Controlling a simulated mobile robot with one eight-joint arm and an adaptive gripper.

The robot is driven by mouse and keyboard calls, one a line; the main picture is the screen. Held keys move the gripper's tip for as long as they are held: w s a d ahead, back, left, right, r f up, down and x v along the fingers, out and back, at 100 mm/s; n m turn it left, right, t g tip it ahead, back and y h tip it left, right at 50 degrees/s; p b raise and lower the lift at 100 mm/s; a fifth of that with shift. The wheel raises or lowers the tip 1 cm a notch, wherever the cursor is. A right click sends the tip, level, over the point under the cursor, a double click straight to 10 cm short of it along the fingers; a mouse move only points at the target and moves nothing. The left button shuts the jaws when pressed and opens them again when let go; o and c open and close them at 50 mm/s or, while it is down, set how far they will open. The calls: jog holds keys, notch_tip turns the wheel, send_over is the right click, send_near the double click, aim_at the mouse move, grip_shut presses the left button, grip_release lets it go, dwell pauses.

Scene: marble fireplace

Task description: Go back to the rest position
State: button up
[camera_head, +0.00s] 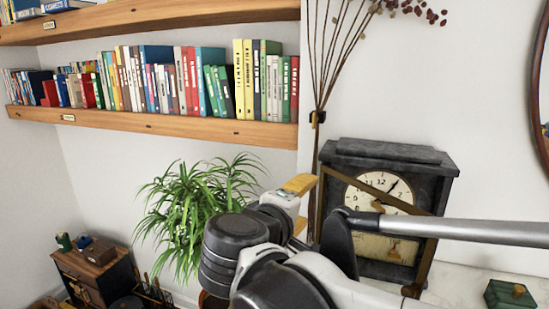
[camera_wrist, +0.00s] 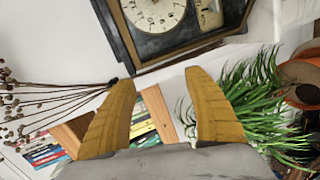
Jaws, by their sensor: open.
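My gripper shows in the wrist view (camera_wrist: 160,80) with its two yellow-brown fingers spread apart and nothing between them. In the head view, my gripper (camera_head: 304,203) is at the end of my arm, left of the dark mantel clock (camera_head: 383,205); its fingers show in part. My arm crosses in front of the clock's lower part. In the wrist view the clock (camera_wrist: 155,28) appears tilted, beyond the fingertips. I cannot tell the exact gap between gripper and clock.
A leafy potted plant (camera_head: 195,215) stands left of my gripper. Above it are wooden shelves (camera_head: 160,127) of books. Dry stems (camera_head: 322,75) rise beside the clock. A green box (camera_head: 509,295) sits on the pale mantel at right. A small dark cabinet (camera_head: 92,272) stands lower left.

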jog(key=s+d+f+m+g+b, duration=0.1)
jog(key=s+d+f+g+b, duration=0.2)
jog(key=f, duration=0.4)
jog(key=s+d+f+m+y+b, duration=0.1)
jog(key=d+f+m+b, duration=0.1)
jog(key=d+f+b, duration=0.35)
jog(key=s+d+f+m+g+b, duration=0.1)
jog(key=s+d+f+g+b, duration=0.1)
jog(key=f, duration=0.7)
jog(key=s+d+f+m+y+b, duration=0.1)
jog(key=s+f+b, duration=0.4)
jog(key=f, duration=0.6)
jog(key=s+d+f+m+g+y+b, duration=0.1)
jog(key=s+f+m+y+b, duration=0.3)
jog(key=f, duration=0.7)
jog(key=s+m+b, duration=0.1)
jog(key=m+b, duration=0.1)
jog(key=b, duration=0.1)
jog(key=shift+s+m+b, duration=0.3)
jog(key=shift+s+b, duration=0.05)
jog(key=shift+d+f, duration=0.1)
